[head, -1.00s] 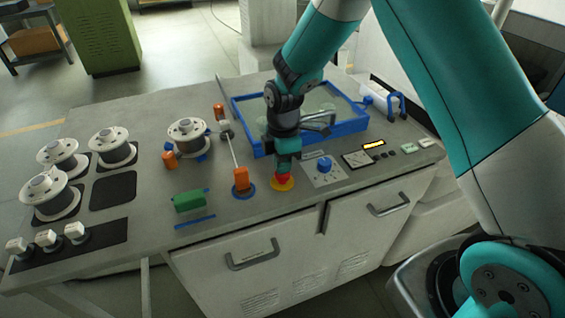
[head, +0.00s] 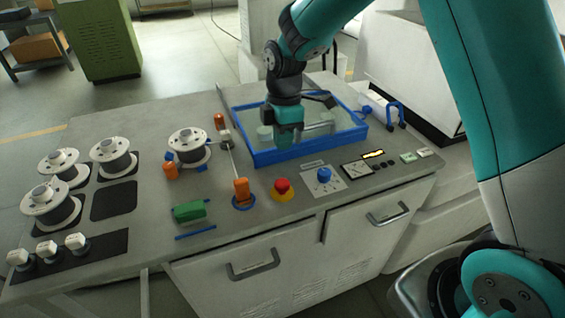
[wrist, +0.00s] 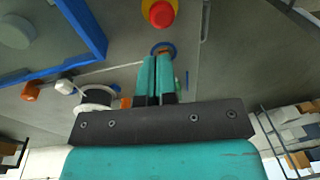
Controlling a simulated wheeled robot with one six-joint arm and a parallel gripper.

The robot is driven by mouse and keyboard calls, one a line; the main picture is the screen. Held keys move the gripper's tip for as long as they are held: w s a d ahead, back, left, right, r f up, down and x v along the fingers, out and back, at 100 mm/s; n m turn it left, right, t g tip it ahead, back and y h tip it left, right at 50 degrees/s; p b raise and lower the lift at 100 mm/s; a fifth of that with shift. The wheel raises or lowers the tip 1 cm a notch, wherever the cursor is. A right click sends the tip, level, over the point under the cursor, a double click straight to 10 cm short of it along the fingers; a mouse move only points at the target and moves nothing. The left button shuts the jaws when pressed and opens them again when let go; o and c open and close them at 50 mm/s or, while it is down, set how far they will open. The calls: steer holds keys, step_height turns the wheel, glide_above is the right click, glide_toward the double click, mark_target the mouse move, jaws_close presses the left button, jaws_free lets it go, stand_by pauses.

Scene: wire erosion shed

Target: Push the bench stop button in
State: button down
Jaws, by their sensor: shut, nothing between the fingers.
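The bench stop button is a red mushroom cap (head: 282,186) on a yellow base near the front edge of the bench, left of the blue knob. It also shows at the top of the wrist view (wrist: 162,14), just beyond my fingertips. My gripper (head: 287,146) is shut and empty. It hangs over the front part of the blue-rimmed tray, above and behind the button, apart from it. In the wrist view its two teal fingers (wrist: 156,62) lie side by side.
A blue-rimmed tray (head: 262,159) lies behind the button. A green block (head: 189,211) and several wire spools (head: 112,158) lie further left.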

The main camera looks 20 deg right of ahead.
steer(key=shift+w+d+r, duration=0.1)
steer(key=shift+w+r, duration=0.05)
steer(key=shift+r, duration=0.8)
steer(key=shift+w+r, duration=0.1)
steer(key=shift+r, duration=0.85)
steer(key=shift+s, duration=0.1)
steer(key=s+a+r+m+y, duration=0.1)
steer(key=s+r+m, duration=0.2)
steer(key=s, duration=0.5)
steer(key=s+a+r+m+y, duration=0.1)
steer(key=s+a+r+m, duration=0.1)
steer(key=s, duration=0.7)
steer(key=s+a+r+m+t+y, duration=0.1)
steer(key=s+r+m, duration=0.3)
steer(key=s, duration=0.5)
steer(key=shift+s+a+m, duration=0.25)
steer(key=shift+a+m, duration=0.4)
steer(key=shift+m, duration=0.35)
